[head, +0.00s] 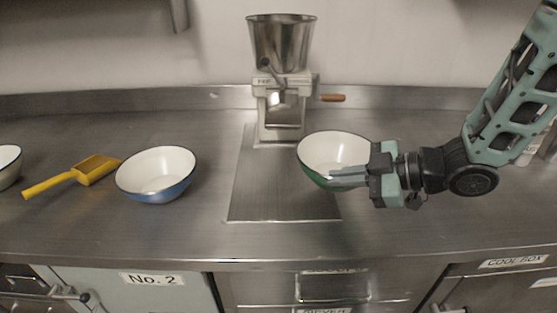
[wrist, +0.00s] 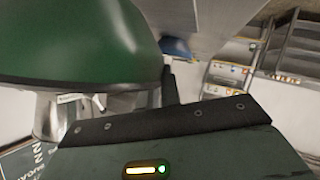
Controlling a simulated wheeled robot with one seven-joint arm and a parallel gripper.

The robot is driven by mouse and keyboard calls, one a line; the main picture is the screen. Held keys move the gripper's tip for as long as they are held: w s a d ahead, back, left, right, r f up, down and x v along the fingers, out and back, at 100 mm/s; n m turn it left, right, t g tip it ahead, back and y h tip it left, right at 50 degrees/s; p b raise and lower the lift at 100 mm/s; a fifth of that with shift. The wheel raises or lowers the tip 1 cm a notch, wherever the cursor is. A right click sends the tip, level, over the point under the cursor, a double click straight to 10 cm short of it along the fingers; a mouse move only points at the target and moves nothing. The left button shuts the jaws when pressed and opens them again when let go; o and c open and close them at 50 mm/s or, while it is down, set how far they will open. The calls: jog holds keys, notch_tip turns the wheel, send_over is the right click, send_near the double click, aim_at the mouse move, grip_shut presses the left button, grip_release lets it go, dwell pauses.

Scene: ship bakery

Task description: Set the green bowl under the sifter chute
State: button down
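The green bowl (head: 312,172), white inside, is upright, to the right of and nearer than the sifter (head: 282,45). The sifter is a metal hopper on a pale body, and its chute area (head: 276,99) shows low on the front. My gripper (head: 348,177) comes from the right, its fingers against or just in front of the bowl's near right wall. In the wrist view, the green bowl (wrist: 75,40) fills the upper left, close beside a dark finger (wrist: 168,85). Whether the fingers pinch the wall, and whether the bowl touches the counter, I cannot tell.
A blue bowl (head: 160,190) and a yellow scoop (head: 75,175) lie left on the steel counter (head: 200,225). Another bowl (head: 8,170) is cut off at the left edge. The metal plate (head: 270,200) before the sifter is mostly bare. A wooden handle (head: 333,98) sticks out right of the sifter.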

jog(key=shift+a+r+p+x, duration=0.15)
jog(key=shift+r+p+x, duration=0.2)
jog(key=shift+x, duration=1.95)
jog(key=shift+a+r+p+x, duration=0.15)
jog(key=shift+r+p+x, duration=0.2)
jog(key=shift+x, duration=1.95)
jog(key=shift+a+r+p+x, duration=0.1)
jog(key=shift+r+p+x, duration=0.25)
jog(key=shift+x, duration=1.95)
jog(key=shift+w, duration=0.2)
jog(key=shift+f, duration=0.15)
jog(key=c, duration=1.6)
grip_release()
